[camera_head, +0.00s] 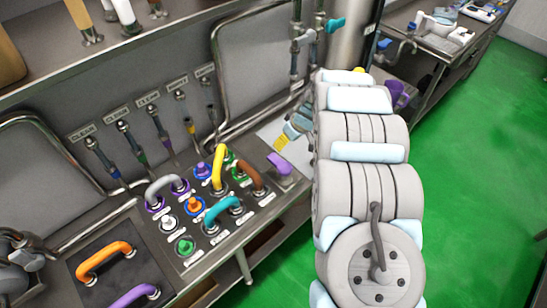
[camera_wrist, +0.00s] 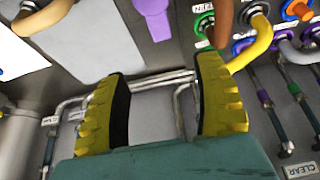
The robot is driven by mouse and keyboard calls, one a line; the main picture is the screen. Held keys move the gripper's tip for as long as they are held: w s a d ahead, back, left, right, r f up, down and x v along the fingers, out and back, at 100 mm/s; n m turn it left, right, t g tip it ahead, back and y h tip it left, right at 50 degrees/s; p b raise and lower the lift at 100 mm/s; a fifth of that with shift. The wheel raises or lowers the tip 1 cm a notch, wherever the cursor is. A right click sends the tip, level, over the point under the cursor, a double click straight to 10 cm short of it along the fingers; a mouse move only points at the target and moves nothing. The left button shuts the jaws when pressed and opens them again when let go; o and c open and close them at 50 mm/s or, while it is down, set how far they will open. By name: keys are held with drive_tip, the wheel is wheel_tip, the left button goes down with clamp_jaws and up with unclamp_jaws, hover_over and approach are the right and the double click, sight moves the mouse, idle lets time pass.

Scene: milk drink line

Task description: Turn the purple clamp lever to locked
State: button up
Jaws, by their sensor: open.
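My gripper (camera_head: 283,142) is behind the lever in the head view, partly hidden by my arm. In the wrist view my gripper (camera_wrist: 162,85) has its two yellow fingers wide apart, with nothing between them. The lever lies beyond the fingertips, apart from them.
A brown hose (camera_head: 249,177) and a yellow hose (camera_head: 218,165) arch over ports left of the lever. A teal hose (camera_head: 222,211) is nearer. Steel pipes (camera_head: 262,122) run along the back wall. Green floor (camera_head: 470,200) is open to the right.

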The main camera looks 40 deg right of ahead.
drive_tip(key=shift+f+b, duration=1.6)
drive_tip(key=shift+b, duration=0.35)
drive_tip(key=b, duration=0.8)
approach(274, 158)
drive_tip(key=shift+x, duration=0.9)
drive_tip(key=shift+p, duration=0.3)
drive_tip(key=shift+x, duration=1.75)
drive_tip(key=shift+b+x, duration=0.45)
drive_tip(key=shift+x, duration=1.8)
clamp_jaws()
